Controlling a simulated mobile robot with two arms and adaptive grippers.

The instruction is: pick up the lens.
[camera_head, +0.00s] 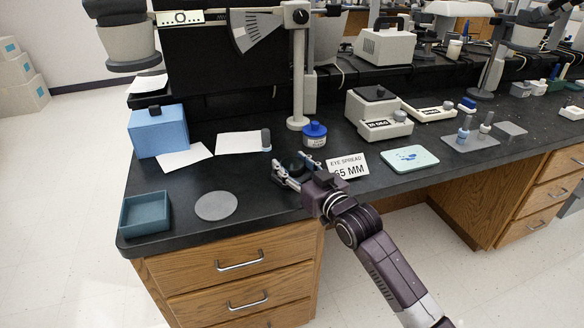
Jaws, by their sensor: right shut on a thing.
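My right gripper (291,174) reaches over the black bench top from the lower right. It is shut on a small dark round thing, which looks like the lens (293,167), between its fingers. The fingers and the dark bench behind hide much of it, and I cannot tell whether it touches the bench. A white card reading "EYE SPREAD 65 MM" (347,167) stands just right of the gripper. My left gripper is not in view.
A blue-lidded jar (314,135) and a stand's pole base (298,123) are just behind the gripper. A grey disc (216,206) and a teal open tray (146,213) lie left, near the front edge. A pale green mat (409,159) lies right. Bench between gripper and disc is clear.

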